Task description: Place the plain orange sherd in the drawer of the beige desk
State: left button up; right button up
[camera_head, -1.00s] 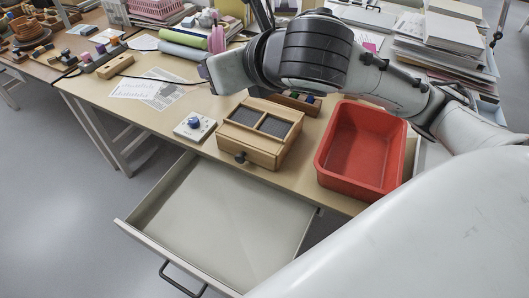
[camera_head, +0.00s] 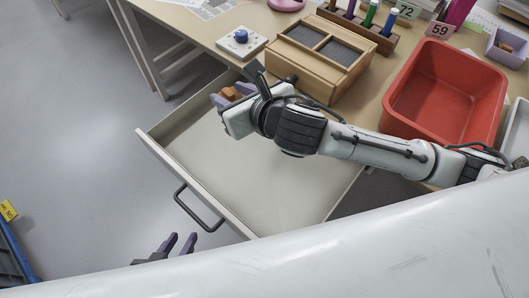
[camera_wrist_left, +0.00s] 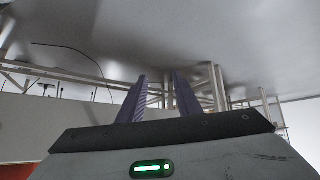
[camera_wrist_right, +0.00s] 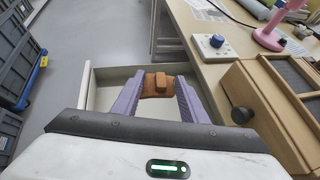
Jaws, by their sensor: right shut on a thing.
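The plain orange sherd (camera_wrist_right: 157,85) is held between the purple fingers of my right gripper (camera_wrist_right: 157,97). In the head view the sherd (camera_head: 229,94) shows at the fingertips of my right gripper (camera_head: 228,99), above the far left part of the open drawer (camera_head: 265,180). The drawer is pulled out from the beige desk (camera_head: 215,22) and its visible floor is bare. It also shows below the sherd in the right wrist view (camera_wrist_right: 104,92). My left gripper (camera_head: 180,243) is open and empty, low in front of the drawer; its parted fingers show in the left wrist view (camera_wrist_left: 160,95).
A wooden box with two dark panels (camera_head: 320,50) stands on the desk near its edge. A red tub (camera_head: 447,90) stands to its right. A white pad with a blue knob (camera_head: 241,41) lies left of the box. A black handle (camera_head: 198,208) sticks out from the drawer front.

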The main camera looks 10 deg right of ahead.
jog(key=n+y+b, duration=0.1)
jog(key=b, duration=0.1)
send_over(224, 156)
notch_tip(224, 156, down, 8)
jog(key=r, duration=0.1)
jog(key=shift+g, duration=0.3)
notch_tip(224, 156, down, 6)
jog(key=shift+r+b, duration=0.1)
jog(key=shift+b, duration=0.9)
notch_tip(224, 156, down, 4)
jog(key=shift+s+r+b, duration=0.1)
jog(key=shift+b, duration=0.6)
jog(key=shift+f, duration=0.25)
jog(key=shift+r, duration=0.1)
jog(key=o, duration=1.3)
